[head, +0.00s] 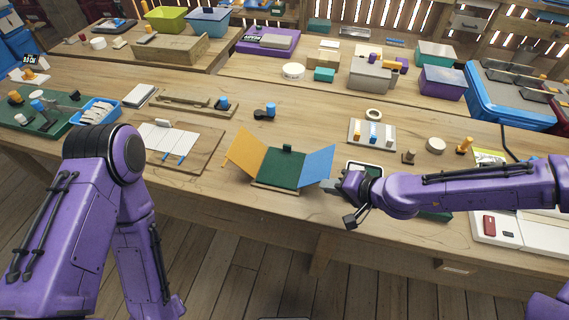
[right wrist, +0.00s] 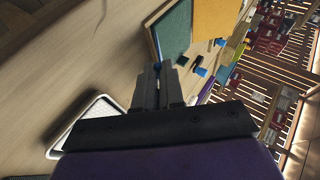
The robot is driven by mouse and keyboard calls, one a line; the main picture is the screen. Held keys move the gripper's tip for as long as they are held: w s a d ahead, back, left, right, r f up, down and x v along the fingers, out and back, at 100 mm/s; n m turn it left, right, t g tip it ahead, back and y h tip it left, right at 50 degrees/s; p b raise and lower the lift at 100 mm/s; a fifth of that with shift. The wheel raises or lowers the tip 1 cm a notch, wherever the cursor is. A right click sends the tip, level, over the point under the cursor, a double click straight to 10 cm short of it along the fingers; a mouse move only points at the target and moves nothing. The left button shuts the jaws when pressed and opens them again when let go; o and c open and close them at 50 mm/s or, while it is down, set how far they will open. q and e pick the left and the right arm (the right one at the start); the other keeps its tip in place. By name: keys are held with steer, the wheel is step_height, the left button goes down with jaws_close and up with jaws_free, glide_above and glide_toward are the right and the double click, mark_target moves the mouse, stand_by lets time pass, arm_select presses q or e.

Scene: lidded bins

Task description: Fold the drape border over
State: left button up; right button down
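A three-part folding board stands on the wooden table in the head view. Its dark green middle panel (head: 280,170) lies between a raised orange flap (head: 244,151) on the left and a raised blue flap (head: 318,163) on the right. My right gripper (head: 328,186) is at the lower right edge of the blue flap. In the right wrist view, my right gripper's fingers (right wrist: 161,80) are close together, with their tips at the near corner of the board. The green panel (right wrist: 175,28) and orange flap (right wrist: 215,18) show beyond. Whether the blue flap is between the fingers is unclear. My left gripper is out of view.
A white-rimmed tray (right wrist: 88,118) lies beside my right gripper. The table in front of the board is clear.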

steer(key=shift+w+a+r+g+h+p, duration=0.15)
steer(key=shift+a+r+g+h+p, duration=0.45)
steer(key=shift+p, duration=1.95)
steer(key=shift+a+r+h+p, duration=0.3)
steer(key=shift+r+h+p, duration=0.1)
steer(key=shift+p, duration=0.2)
steer(key=shift+w+f, duration=0.1)
steer(key=shift+f, duration=0.05)
steer(key=a+h+p, duration=0.1)
steer(key=p, duration=0.2)
steer(key=a+r+h+p, duration=0.1)
steer(key=p, duration=0.2)
steer(key=shift+w+a+r+n+p, duration=0.1)
steer(key=shift+w+r+n+p, duration=0.05)
steer(key=shift+w+n+p, duration=0.2)
